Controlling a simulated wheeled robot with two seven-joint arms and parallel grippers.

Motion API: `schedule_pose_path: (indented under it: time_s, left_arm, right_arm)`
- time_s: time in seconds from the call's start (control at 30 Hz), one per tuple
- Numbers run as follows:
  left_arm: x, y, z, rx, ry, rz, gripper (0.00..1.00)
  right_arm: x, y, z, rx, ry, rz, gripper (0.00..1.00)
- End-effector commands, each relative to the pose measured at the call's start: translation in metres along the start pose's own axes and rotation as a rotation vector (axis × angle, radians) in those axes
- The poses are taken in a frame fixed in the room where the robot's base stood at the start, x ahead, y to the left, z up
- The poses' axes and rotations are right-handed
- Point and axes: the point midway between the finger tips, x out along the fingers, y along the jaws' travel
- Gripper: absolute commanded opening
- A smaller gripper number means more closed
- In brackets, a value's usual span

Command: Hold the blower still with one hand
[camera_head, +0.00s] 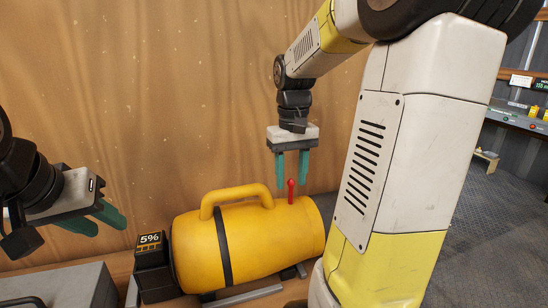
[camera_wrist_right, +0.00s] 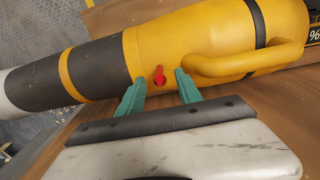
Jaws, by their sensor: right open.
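The yellow blower (camera_head: 270,240) lies on its side on a wooden surface, with a yellow handle on top, a black band and a small display reading 5% at its left end. A red lever (camera_head: 291,191) stands up from its body. My right gripper (camera_head: 291,180) is open above the blower, its green fingers pointing down around the lever's height. In the right wrist view the red lever (camera_wrist_right: 159,76) shows between the two fingertips (camera_wrist_right: 157,78), beside the handle (camera_wrist_right: 245,62); contact cannot be told. My left gripper (camera_head: 108,224) is left of the blower, apart from it, its green fingers spread.
A grey box (camera_head: 60,288) stands at the lower left. A wooden wall (camera_head: 150,100) rises close behind the blower. My own right arm hides the blower's right end in the head view. A bench with small items (camera_head: 520,118) is far right, beyond open floor.

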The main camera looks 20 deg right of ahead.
Motion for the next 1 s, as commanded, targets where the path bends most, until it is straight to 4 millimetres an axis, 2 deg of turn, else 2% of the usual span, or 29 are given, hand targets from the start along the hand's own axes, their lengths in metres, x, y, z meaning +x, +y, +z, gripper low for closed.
schedule_pose_path:
  time_s: [0.1, 0.23, 0.63, 0.83, 1.0]
  left_arm:
    - [0.0, 0.0, 0.0, 0.0, 0.0, 0.0, 0.36]
    - [0.0, 0.0, 0.0, 0.0, 0.0, 0.0, 0.36]
    - [0.0, 0.0, 0.0, 0.0, 0.0, 0.0, 0.36]
    - [0.0, 0.0, 0.0, 0.0, 0.0, 0.0, 0.36]
    - [0.0, 0.0, 0.0, 0.0, 0.0, 0.0, 0.36]
  right_arm:
    - [0.019, 0.0, 0.001, 0.0, -0.003, 0.0, 0.42]
    - [0.032, 0.0, 0.0, 0.0, -0.002, 0.0, 0.42]
    - [0.038, 0.0, 0.0, 0.001, 0.001, 0.0, 0.42]
    - [0.038, 0.0, 0.0, 0.001, 0.001, 0.0, 0.02]
    - [0.038, 0.0, 0.0, 0.0, 0.001, 0.0, 0.0]
